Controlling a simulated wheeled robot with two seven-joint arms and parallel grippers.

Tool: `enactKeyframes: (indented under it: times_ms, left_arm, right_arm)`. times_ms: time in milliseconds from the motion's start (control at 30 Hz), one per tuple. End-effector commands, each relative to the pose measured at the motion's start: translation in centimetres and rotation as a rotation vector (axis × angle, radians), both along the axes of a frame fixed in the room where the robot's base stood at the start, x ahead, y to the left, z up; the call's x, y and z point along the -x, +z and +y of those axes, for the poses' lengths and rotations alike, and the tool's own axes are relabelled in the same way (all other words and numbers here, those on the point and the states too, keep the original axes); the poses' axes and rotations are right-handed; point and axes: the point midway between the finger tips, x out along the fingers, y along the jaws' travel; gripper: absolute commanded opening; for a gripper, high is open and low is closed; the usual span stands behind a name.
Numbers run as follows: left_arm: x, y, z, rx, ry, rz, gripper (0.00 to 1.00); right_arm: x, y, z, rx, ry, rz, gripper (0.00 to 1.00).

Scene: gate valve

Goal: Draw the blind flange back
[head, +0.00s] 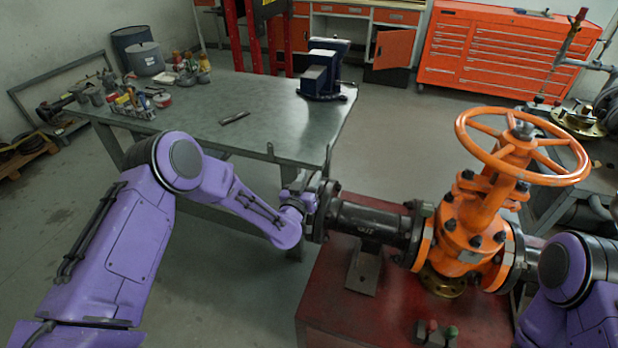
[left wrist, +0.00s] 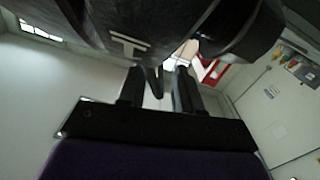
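The blind flange (head: 313,222) is a dark round plate at the left end of the black pipe spool (head: 366,222). It appears to sit against the pipe's own flange; I cannot make out a gap. My left gripper (head: 303,190) is at the blind flange's outer left side, partly blending with it. In the left wrist view its two fingers (left wrist: 162,88) stand apart, just under a large dark shape with a pale T-like mark. A narrow dark piece shows between the fingers; I cannot tell whether they hold it. My right arm shows at the right edge, but its gripper is out of view.
The orange gate valve (head: 473,230) with its handwheel (head: 521,147) is bolted to the pipe's right end, above a red stand (head: 330,300). A grey workbench (head: 265,122) with a blue vise (head: 324,72) lies behind. Floor left of the stand is clear.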

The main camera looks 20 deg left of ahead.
Motion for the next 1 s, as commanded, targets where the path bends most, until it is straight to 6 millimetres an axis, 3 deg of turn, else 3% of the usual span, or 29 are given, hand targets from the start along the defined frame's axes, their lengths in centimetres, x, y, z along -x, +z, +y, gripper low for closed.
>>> enactKeyframes:
  times_ms: [133, 233, 267, 800, 833, 867, 1000]
  left_arm:
    - [0.0, 0.0, 0.0, 0.001, 0.000, 0.000, 0.34]
    - [0.0, 0.0, 0.0, 0.001, 0.001, 0.000, 0.01]
    - [0.1, 0.0, 0.0, 0.001, 0.001, 0.000, 0.00]
    - [0.1, -0.1, 1.8, -0.002, 0.007, 0.001, 0.00]
    - [0.1, -0.1, 1.8, -0.002, 0.007, 0.001, 0.23]
    - [0.1, -0.1, 1.8, -0.003, 0.007, 0.001, 0.33]
    - [0.0, -0.1, 1.6, -0.001, 0.003, 0.001, 0.34]
  right_arm:
    - [0.0, 0.0, 0.0, 0.000, 0.000, 0.000, 0.43]
    - [0.0, 0.0, 0.0, 0.000, 0.000, 0.000, 0.43]
    - [0.0, 0.0, 0.0, 0.000, 0.000, 0.000, 0.43]
    - [0.0, -0.8, 0.0, 0.000, 0.000, 0.000, 0.43]
    - [0.0, -0.8, 0.0, 0.000, 0.000, 0.000, 0.43]
    - [0.0, -0.8, 0.0, 0.000, 0.000, 0.000, 0.43]
    - [0.0, -0.8, 0.0, 0.000, 0.000, 0.000, 0.43]
